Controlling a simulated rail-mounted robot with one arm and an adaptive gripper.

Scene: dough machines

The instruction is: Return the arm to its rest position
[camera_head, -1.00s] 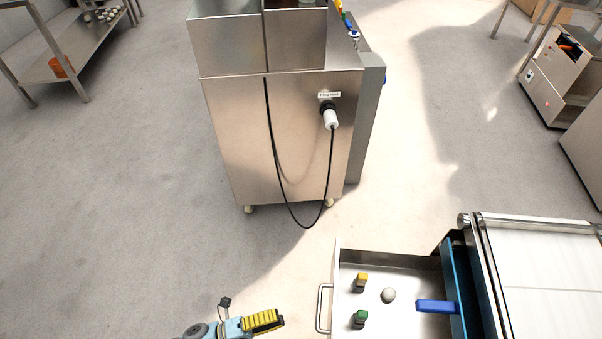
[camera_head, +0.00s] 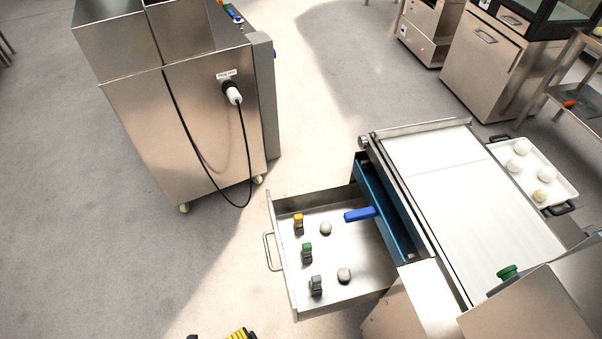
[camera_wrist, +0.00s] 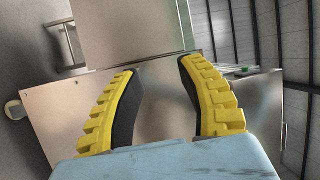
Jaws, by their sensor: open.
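My gripper (camera_wrist: 155,95) shows in the wrist view with its two yellow-and-black fingers spread apart and nothing between them. Beyond the fingers is the steel side of a machine (camera_wrist: 70,108). In the head view only the yellow tip of my gripper (camera_head: 240,334) shows at the bottom edge, over the floor and left of the open drawer (camera_head: 350,278). The rest of the arm is out of the head view.
The drawer holds yellow, green and grey-topped pieces, two round pieces and a blue-handled item (camera_head: 359,214). A steel machine (camera_head: 180,130) with a plugged cable stands at left. A conveyor (camera_head: 450,180) and a tray of dough balls (camera_head: 548,190) are at right. Floor at left is clear.

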